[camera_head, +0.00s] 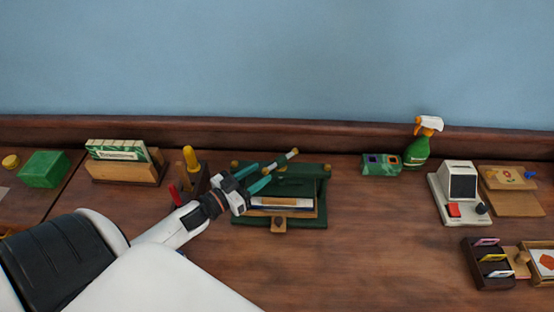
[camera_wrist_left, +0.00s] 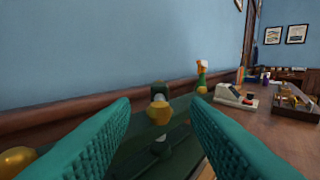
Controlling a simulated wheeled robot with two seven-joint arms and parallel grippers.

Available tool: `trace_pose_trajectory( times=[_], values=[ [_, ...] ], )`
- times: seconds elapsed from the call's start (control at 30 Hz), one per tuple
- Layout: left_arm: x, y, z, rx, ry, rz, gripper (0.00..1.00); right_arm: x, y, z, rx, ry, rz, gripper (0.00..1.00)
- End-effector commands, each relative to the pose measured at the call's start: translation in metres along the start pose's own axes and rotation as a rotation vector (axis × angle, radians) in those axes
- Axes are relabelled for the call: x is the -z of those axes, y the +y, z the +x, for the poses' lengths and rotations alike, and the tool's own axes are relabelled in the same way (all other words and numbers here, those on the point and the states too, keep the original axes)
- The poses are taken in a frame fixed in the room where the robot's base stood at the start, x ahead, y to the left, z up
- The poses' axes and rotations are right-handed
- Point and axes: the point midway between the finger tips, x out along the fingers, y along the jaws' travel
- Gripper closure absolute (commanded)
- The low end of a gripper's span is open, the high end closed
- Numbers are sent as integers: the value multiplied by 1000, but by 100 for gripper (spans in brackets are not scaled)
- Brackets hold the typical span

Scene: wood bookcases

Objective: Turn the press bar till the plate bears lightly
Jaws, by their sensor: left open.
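The green book press (camera_head: 318,214) stands on the wooden counter, with papers (camera_head: 288,204) under its dark green plate (camera_head: 300,184). The press bar (camera_head: 284,160) sits above the plate, slanting up to the right to a brass-coloured end. My left gripper (camera_head: 265,175) reaches in from the left over the press, its teal fingers open. In the left wrist view the fingers (camera_wrist_left: 162,135) spread to either side of a brass knob (camera_wrist_left: 158,113) on a dark post, apparently part of the press. No contact shows; how far ahead it lies is hard to judge. My right gripper is not in view.
A wooden card holder (camera_head: 125,172) and a dark pot with a yellow-handled tool (camera_head: 190,160) stand left of the press. A green spray bottle (camera_head: 417,150), a green box (camera_head: 380,164) and a white device (camera_head: 455,195) stand right. The counter in front of the press is clear.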

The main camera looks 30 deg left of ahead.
Motion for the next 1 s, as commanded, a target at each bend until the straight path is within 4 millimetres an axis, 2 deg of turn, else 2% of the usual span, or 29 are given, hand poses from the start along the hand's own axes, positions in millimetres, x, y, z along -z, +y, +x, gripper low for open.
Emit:
trace_pose_trajectory(
  times=[0.1,0.3,0.5,0.77,0.8,1.0],
  values=[
    [-4,0,26,-2,-4,-1,58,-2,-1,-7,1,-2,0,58],
    [-2,0,57,-2,-2,-1,58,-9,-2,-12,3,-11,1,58],
    [-1,0,71,-1,0,-1,58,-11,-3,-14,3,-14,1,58],
    [0,0,72,-1,1,-1,58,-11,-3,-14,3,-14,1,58],
    [0,0,72,-1,1,-1,60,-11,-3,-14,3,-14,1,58],
    [0,0,72,-1,1,0,93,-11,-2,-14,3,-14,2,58]
  ],
)
